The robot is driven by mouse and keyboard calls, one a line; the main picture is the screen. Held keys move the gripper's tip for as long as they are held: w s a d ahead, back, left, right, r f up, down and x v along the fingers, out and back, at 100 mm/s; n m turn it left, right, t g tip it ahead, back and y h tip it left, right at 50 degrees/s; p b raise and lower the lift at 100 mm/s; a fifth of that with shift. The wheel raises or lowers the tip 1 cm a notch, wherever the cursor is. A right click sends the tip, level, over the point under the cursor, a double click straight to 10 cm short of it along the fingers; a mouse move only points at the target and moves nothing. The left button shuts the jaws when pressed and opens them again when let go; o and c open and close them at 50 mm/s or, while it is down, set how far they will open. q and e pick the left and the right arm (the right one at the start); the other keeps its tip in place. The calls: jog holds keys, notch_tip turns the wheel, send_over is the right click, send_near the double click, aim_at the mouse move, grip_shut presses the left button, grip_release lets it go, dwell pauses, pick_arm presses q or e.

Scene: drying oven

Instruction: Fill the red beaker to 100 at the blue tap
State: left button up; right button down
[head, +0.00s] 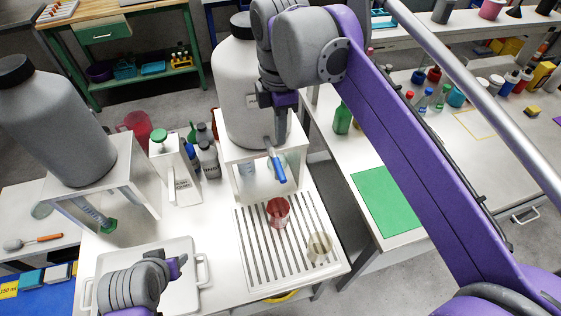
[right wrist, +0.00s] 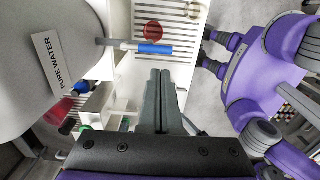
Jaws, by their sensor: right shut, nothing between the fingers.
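The red beaker (head: 278,210) stands upright on a slatted drain tray (head: 243,240), just in front of the blue tap (head: 278,170). Its fill level cannot be read. The blue tap sits on the spout of a large white tank (head: 232,95); the right wrist view also shows the tap's blue handle (right wrist: 155,49) and the red beaker (right wrist: 153,30) beyond it. My right gripper (head: 268,136) is shut and empty, close above the tap; its fingers (right wrist: 158,74) point toward the handle. My left gripper (head: 178,264) is over a white tray at lower left; its jaw opening is unclear.
A clear beaker (head: 319,246) stands on the drain tray's right side. A grey tank (head: 50,120) with another tap is at left. Bottles (head: 208,158) and a carton (head: 175,172) stand between the tanks. A white tray (head: 192,298) lies in front.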

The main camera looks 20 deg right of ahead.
aim_at(281, 172)
notch_tip(281, 172, down, 10)
jog(key=shift+f, duration=0.25)
pick_arm(q)
jog(key=shift+s+f, duration=0.15)
jog(key=shift+f, duration=0.2)
pick_arm(e)
jog(key=shift+s+f+b, duration=0.25)
jog(key=shift+f+b, duration=0.15)
jog(key=shift+f, duration=0.1)
jog(key=shift+f+t, duration=0.2)
jog(key=shift+t, duration=0.1)
pick_arm(q)
jog(key=shift+s+f, duration=0.3)
jog(key=shift+f, duration=0.05)
pick_arm(e)
jog(key=shift+s+f+t, duration=0.15)
jog(key=shift+s+t, duration=0.1)
jog(key=shift+t, duration=0.05)
pick_arm(q)
jog(key=shift+w, duration=0.15)
pick_arm(e)
jog(key=shift+w, duration=0.15)
